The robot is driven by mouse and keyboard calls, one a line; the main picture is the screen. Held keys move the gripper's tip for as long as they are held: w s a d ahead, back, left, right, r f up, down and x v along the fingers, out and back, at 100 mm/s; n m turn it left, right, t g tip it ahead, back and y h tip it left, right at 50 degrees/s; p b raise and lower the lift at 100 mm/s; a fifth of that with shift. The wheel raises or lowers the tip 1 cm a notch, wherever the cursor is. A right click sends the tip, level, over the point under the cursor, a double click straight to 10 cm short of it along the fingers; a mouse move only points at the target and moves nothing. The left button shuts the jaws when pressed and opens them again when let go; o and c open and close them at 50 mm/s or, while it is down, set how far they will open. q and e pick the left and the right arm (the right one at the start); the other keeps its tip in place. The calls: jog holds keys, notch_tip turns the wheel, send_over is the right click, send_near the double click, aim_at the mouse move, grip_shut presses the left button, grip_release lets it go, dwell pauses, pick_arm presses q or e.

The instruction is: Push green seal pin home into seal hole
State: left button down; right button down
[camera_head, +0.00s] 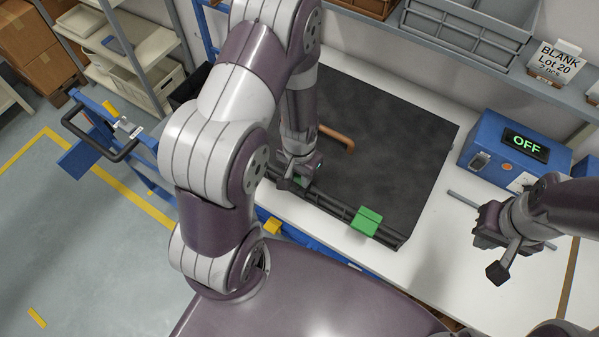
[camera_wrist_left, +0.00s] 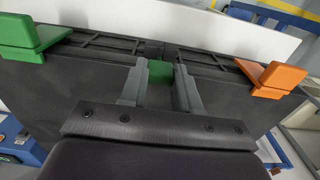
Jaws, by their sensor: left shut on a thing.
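The green seal pin (camera_wrist_left: 160,71) shows as a small green block between the two grey fingers of my left gripper (camera_wrist_left: 160,88), which is shut on it. The pin is at a gap in the black slotted rail along the edge of a large dark panel (camera_head: 400,130). In the head view my left gripper (camera_head: 297,180) is low over this rail, with a bit of green at its tip. The seal hole is not visible, and I cannot tell how deep the pin sits. My right gripper (camera_head: 488,230) is apart at the right, its jaws unclear.
A green clip (camera_head: 366,221) sits on the rail; the wrist view also shows an orange clip (camera_wrist_left: 272,79). An orange-brown handle (camera_head: 337,137) lies on the panel. A blue box reading OFF (camera_head: 500,152) and a grey rod (camera_head: 465,200) are right. White tabletop (camera_head: 435,275) is clear between.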

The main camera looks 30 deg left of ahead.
pick_arm(q)
jog(key=shift+f+b, duration=0.6)
jog(key=shift+f, duration=0.3)
jog(key=shift+r, duration=0.1)
jog(key=shift+p, duration=0.35)
jog(key=shift+f, duration=0.2)
jog(key=c, duration=0.7)
grip_release()
jog(key=shift+c, duration=0.2)
